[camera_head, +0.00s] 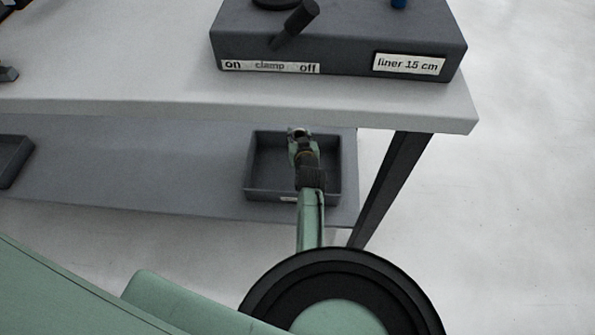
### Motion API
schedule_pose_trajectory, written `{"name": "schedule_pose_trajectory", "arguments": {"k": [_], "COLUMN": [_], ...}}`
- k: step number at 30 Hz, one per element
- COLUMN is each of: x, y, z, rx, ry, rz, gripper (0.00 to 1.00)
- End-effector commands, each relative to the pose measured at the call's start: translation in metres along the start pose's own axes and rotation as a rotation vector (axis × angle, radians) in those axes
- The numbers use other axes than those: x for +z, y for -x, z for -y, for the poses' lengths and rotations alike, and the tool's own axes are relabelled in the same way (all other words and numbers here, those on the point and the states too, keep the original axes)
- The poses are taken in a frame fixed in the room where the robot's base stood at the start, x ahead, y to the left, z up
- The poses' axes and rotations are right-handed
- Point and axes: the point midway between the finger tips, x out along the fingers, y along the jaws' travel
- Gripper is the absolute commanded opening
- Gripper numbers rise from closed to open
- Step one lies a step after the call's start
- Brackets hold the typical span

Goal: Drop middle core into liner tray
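A dark grey open tray (268,190) sits on the lower shelf near its right end, with a small white label, too small to read, on its front. My gripper (299,134) is over this tray, near its back wall in the picture. The wrist and forearm cover part of the tray's inside and front. Something small, dark and pale shows at the fingertips; I cannot tell whether it is a core or part of the gripper. Whether the fingers are open or shut is not clear. No core can be made out with certainty.
The upper tabletop (130,85) overhangs the lower shelf (140,175). On it stands a dark box (340,45) with a clamp lever (295,25) and the label "liner 15 cm". Another dark tray (12,158) is at the left. A table leg (392,180) stands right of the tray.

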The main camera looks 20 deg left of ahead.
Motion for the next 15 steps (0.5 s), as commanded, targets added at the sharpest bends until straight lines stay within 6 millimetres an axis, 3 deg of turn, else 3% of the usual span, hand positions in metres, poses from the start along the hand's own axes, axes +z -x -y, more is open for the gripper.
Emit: {"name": "schedule_pose_trajectory", "arguments": {"k": [10,15], "x": [-0.0003,-0.0002], "y": [0.0001,0.0001], "z": [-0.0001,-0.0001], "rx": [0.0,0.0], "ry": [0.0,0.0], "rz": [0.0,0.0], "gripper": [0.61,0.61]}}
